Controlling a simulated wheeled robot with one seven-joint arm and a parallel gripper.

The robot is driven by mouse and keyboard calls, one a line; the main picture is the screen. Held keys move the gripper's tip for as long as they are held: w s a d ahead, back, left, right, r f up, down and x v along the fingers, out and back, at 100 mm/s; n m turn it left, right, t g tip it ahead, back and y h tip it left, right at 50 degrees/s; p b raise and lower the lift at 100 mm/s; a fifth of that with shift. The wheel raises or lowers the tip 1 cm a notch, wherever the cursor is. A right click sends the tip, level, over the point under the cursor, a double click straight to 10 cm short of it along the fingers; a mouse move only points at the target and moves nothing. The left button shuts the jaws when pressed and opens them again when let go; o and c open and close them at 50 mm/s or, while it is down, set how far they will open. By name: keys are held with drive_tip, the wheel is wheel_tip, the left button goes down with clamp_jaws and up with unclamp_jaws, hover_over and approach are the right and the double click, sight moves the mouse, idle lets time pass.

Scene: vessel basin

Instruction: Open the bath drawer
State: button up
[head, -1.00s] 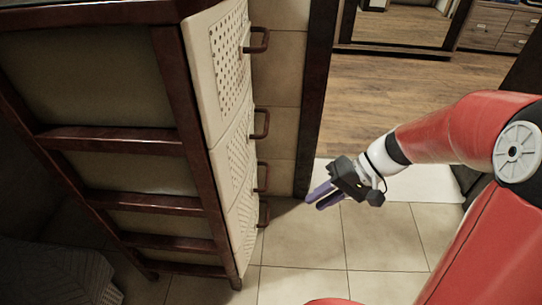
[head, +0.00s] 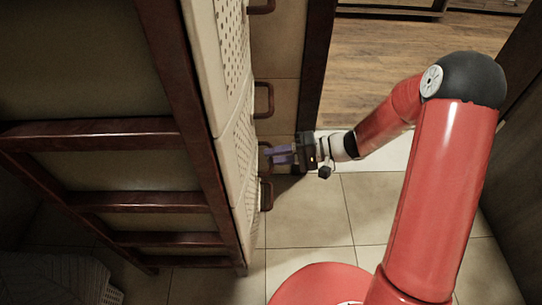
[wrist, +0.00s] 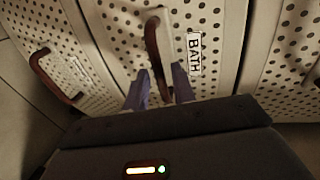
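The bath drawer (wrist: 215,70) has a cream perforated front with a "BATH" label (wrist: 194,55), seen in the wrist view. It looks shut. Its dark red-brown bar handle (wrist: 153,40) stands out from the front. My gripper (wrist: 160,88) is open, with one purple finger on each side of the lower part of this handle. I cannot tell whether the fingers touch it. In the head view my gripper (head: 277,154) is at the cabinet front, level with the third handle down, and largely hides that handle.
The tall dark-wood cabinet (head: 180,90) has other drawers with similar handles above (head: 264,100) and below (head: 266,195). A dark door frame (head: 315,75) stands just behind my gripper. Tiled floor (head: 310,215) in front of the cabinet is clear.

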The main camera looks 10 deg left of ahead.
drive_tip(key=shift+s+a+f, duration=0.15)
drive_tip(key=shift+a, duration=0.55)
clamp_jaws()
drive_tip(key=shift+d, duration=0.1)
drive_tip(key=f+v, duration=0.2)
drive_tip(key=v, duration=0.9)
drive_tip(key=d+f+b+v, duration=0.1)
drive_tip(key=f+v, duration=0.1)
drive_tip(key=v, duration=0.9)
drive_tip(key=shift+w+d+f+b, duration=0.2)
drive_tip(key=shift+d+f+b, duration=0.05)
drive_tip(key=shift+d+b, duration=0.1)
